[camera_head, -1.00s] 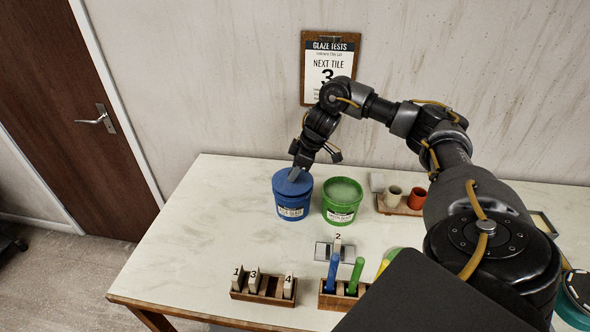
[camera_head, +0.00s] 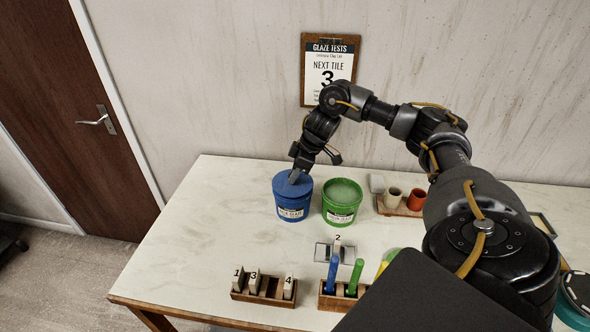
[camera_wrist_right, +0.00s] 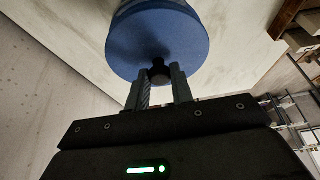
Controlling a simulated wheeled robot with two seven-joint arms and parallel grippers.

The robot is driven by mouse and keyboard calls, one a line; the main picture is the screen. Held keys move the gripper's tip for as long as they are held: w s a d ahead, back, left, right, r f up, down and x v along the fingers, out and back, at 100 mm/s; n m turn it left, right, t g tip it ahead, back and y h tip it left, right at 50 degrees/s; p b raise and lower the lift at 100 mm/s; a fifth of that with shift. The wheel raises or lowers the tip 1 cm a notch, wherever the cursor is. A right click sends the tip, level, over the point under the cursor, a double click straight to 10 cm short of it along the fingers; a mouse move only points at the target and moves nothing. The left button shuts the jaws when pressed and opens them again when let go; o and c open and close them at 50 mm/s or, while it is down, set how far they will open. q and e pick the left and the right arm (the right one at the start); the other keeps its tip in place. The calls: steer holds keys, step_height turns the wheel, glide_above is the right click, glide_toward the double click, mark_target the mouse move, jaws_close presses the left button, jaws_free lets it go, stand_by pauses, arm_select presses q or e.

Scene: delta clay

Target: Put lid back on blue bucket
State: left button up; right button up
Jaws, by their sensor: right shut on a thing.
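The blue bucket (camera_head: 292,211) stands upright on the table, left of the green bucket, with a label on its front. Its blue lid (camera_head: 284,184) covers the top of the bucket. My right gripper (camera_head: 294,177) is over the lid, pointing down. I cannot tell whether the lid is fully seated on the rim. My left gripper is not in view.
The open green bucket (camera_head: 342,203) stands close on the right. A tile rack (camera_head: 263,289) and a wooden holder with blue and green tools (camera_head: 340,297) stand at the front. The table's left side is clear.

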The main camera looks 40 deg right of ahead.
steer(key=shift+p, duration=0.4)
stand_by(0.5)
steer(key=o, duration=1)
steer(key=shift+o, duration=0.6)
steer(key=o, duration=0.4)
steer(key=shift+r+p, duration=3.5)
steer(key=shift+p, duration=0.4)
